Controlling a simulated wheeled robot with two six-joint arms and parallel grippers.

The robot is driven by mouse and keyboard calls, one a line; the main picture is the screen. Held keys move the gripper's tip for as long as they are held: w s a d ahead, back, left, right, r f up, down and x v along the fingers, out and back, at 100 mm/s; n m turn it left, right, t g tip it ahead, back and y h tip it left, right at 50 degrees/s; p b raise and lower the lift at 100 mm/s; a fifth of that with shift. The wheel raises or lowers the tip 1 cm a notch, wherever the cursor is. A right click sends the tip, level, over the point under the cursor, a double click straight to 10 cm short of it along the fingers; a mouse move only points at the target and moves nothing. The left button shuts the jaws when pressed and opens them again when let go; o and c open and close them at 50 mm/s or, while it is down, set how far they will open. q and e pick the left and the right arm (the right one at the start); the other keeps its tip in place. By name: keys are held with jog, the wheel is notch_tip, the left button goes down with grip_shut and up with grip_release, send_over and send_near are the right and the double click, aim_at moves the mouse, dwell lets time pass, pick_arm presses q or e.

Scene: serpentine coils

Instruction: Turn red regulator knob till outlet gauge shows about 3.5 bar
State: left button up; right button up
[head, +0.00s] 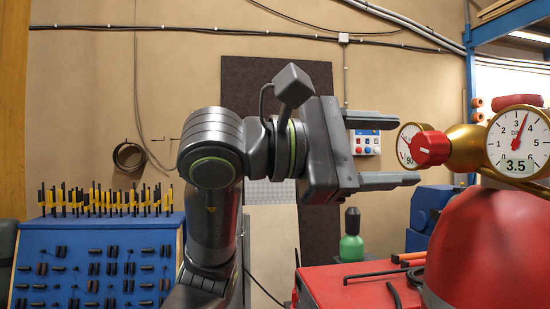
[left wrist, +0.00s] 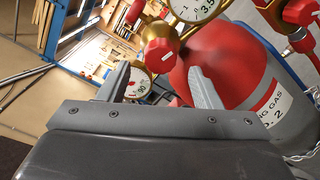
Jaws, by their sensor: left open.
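The red regulator knob (head: 431,148) sits on the brass regulator body (head: 466,146). It also shows in the left wrist view (left wrist: 160,52), just beyond the fingertips. The outlet gauge (head: 517,135) has its needle between 3 and 4, and its display reads 3.5; part of it shows in the left wrist view (left wrist: 196,8). A smaller gauge (head: 406,146) showing 90 is partly hidden behind the knob. My left gripper (head: 408,150) is open and empty, its fingers pointing at the knob with a gap between them and it. My right gripper is not in view.
A red gas cylinder (head: 480,245) stands below the regulator. A red surface (head: 350,287) with black hex keys is at the lower middle, a green bottle (head: 351,247) behind it. A blue tool rack (head: 95,265) stands at left.

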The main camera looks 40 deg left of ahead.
pick_arm(q)
jog(key=b+v, duration=0.5)
jog(key=v, duration=0.8)
dwell(0.4)
